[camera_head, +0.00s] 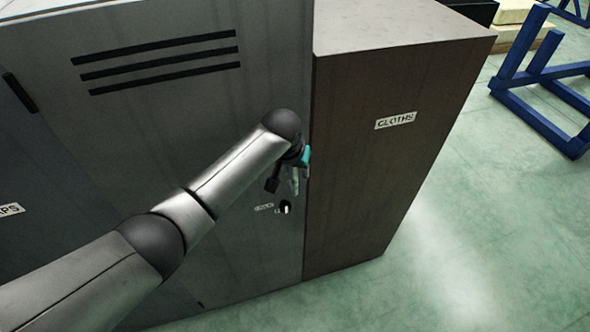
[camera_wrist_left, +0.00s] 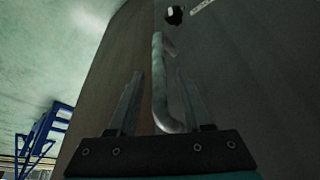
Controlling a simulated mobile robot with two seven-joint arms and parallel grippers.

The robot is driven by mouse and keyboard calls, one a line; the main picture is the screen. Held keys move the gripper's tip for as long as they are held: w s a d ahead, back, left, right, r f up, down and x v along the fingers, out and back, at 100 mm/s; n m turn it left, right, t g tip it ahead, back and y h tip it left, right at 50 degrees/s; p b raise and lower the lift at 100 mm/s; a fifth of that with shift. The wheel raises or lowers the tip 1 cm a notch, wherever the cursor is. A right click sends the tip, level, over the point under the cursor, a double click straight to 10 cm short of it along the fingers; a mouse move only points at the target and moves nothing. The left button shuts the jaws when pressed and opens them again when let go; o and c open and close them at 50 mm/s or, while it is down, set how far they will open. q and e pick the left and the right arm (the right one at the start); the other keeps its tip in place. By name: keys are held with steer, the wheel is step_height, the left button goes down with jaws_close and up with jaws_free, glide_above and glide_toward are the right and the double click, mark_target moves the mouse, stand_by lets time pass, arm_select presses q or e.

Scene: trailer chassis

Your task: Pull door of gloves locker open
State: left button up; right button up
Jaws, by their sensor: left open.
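The grey locker door (camera_head: 130,130) with three dark vent slots fills the left of the head view and looks shut. A small label (camera_head: 264,207) and a dark round lock (camera_head: 285,208) sit low on it; the label is too small to read. My left gripper (camera_head: 284,182) is at the door's right edge, partly hidden by its own wrist. In the left wrist view, the pale bar handle (camera_wrist_left: 159,85) stands between the two open fingers of my left gripper (camera_wrist_left: 158,76), with gaps at both sides. My right gripper is not in view.
A brown cabinet (camera_head: 390,170) labelled CLOTHS stands directly right of the door and juts forward. Another grey door (camera_head: 25,160), its label ending in "APS", is at the left. A blue frame (camera_head: 545,85) stands at the far right. The green floor (camera_head: 480,240) there is clear.

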arm_select(q)
steer(key=shift+c, duration=0.3)
jaws_close()
stand_by(1.1)
